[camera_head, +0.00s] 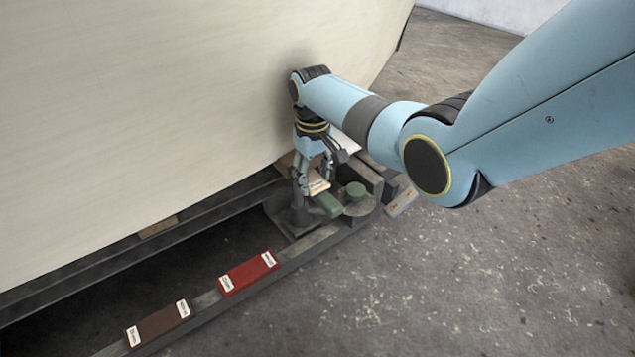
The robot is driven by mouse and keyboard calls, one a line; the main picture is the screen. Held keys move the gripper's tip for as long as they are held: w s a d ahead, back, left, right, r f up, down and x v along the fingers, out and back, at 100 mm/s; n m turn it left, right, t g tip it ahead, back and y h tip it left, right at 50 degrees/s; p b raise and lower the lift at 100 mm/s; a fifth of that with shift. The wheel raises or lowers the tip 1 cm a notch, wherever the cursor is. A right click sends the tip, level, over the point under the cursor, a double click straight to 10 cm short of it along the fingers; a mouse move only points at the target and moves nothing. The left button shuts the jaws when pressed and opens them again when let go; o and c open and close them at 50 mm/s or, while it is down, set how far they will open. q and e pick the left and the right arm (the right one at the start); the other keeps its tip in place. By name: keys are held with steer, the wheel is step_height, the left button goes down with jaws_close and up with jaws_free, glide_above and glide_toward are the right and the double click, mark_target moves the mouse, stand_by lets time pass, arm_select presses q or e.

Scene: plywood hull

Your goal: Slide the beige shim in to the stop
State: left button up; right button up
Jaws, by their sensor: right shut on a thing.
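The beige shim (318,187) shows as a small pale block with a dark mark, low beside the plywood hull (150,110). My right gripper (314,184) points down at it, and its fingers are shut on the shim. The fingers hide part of the shim. The stop cannot be made out; the area behind the fingers and under the hull is hidden. My left gripper is not in view.
A red block (248,273) and a brown block (159,324) with white labels lie on the dark frame rail (318,243). A green block (327,205) and a round green piece (356,190) sit close to my right gripper. Concrete floor (500,270) on the right is clear.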

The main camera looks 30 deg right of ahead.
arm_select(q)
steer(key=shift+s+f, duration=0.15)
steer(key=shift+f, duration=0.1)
arm_select(e)
steer(key=shift+w, duration=0.35)
steer(key=o, duration=1.2)
steer(key=shift+s+r+p, duration=0.3)
steer(key=shift+r+p, duration=0.55)
steer(key=shift+p, duration=0.1)
steer(key=shift+s+r+p, duration=0.35)
steer(key=shift+r+p, duration=0.55)
steer(key=shift+p, duration=0.05)
steer(key=shift+s+r+p, duration=0.3)
steer(key=shift+r+p, duration=0.55)
steer(key=shift+p, duration=0.1)
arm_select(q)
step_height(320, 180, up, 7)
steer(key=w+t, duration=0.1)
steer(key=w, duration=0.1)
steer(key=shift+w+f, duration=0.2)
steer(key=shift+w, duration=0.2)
arm_select(e)
steer(key=shift+f, duration=0.1)
